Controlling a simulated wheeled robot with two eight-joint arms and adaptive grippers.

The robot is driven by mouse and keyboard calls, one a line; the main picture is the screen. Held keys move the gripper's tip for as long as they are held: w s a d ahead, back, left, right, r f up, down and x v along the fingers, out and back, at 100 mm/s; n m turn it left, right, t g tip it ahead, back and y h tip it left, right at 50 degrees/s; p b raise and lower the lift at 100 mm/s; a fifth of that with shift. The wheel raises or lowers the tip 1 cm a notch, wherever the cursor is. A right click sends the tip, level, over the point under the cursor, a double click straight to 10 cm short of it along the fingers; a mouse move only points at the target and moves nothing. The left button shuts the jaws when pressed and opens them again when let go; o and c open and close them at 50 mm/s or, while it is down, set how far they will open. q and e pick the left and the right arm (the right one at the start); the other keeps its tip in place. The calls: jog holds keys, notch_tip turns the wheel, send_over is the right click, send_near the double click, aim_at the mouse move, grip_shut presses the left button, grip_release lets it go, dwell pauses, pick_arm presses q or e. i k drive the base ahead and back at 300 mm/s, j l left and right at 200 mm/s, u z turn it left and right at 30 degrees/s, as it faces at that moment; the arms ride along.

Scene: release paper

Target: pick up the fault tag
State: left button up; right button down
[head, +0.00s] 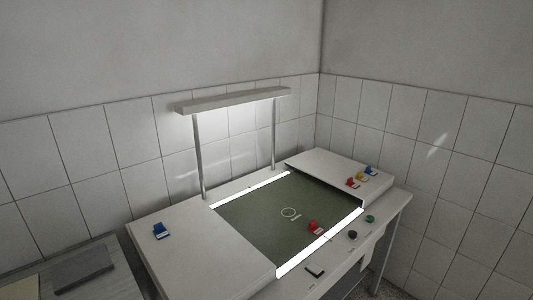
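No label marks the fault tag clearly at this size. Several small coloured tag-like pieces are in the head view. A red one with a pale edge (315,227) lies on the dark green panel (255,219), near its lit front edge. A blue one (159,231) sits alone on the left white surface. A red piece (353,183), a yellow piece (361,176) and a blue piece (370,170) stand in a row on the right white block. Neither of my grippers is in view.
A lamp bar (235,100) on two posts stands behind the green panel. Bright strips edge the panel. A dark button (352,235), a green button (370,219) and a black rectangular piece (315,272) are on the front ledge. A grey slab (85,269) lies on the left table.

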aim_at(312, 228)
jog(key=i+l+z, duration=0.2)
jog(key=z, duration=0.2)
jog(key=i+l+z, duration=0.15)
jog(key=z, duration=0.3)
jog(key=i+l+z, duration=0.1)
jog(key=i, duration=0.3)
jog(key=i+l, duration=0.1)
jog(key=i, duration=0.35)
jog(key=i+l+u, duration=0.25)
jog(key=i+j, duration=0.05)
jog(key=j, duration=0.05)
